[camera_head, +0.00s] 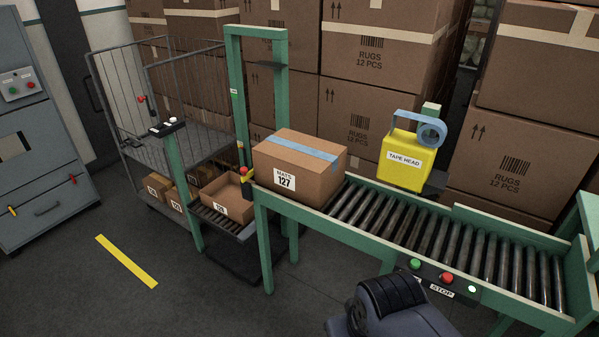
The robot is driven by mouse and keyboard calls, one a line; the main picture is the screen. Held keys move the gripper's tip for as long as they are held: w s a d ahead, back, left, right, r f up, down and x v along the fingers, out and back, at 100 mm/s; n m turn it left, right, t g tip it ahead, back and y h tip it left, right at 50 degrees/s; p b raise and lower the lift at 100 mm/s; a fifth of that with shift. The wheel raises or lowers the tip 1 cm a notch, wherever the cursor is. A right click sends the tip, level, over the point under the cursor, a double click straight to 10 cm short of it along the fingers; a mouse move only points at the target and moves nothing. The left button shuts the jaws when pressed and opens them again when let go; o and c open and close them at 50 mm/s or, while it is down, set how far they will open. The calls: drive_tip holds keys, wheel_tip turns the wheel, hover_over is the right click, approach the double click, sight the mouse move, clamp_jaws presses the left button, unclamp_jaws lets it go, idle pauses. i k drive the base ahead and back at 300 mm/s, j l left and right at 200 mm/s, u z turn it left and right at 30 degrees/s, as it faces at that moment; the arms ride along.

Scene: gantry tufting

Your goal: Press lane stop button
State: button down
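The lane stop button is a red round button (447,279) on the dark control strip along the front side of the roller conveyor (372,240). A white label reading STOP (441,291) sits just below it. A green button (415,264) is to its left on the same strip. Part of my arm shows at the bottom, in front of the conveyor and left of the buttons. My gripper is not in view, so its distance from the red button cannot be seen.
A carton marked 127 (284,181) stands at the conveyor's left end, near a green frame (234,90). An open box (226,199) sits lower left. Clear floor lies front left, with a yellow stripe (126,261).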

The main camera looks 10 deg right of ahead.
sight(447, 277)
drive_tip(key=z, duration=1.25)
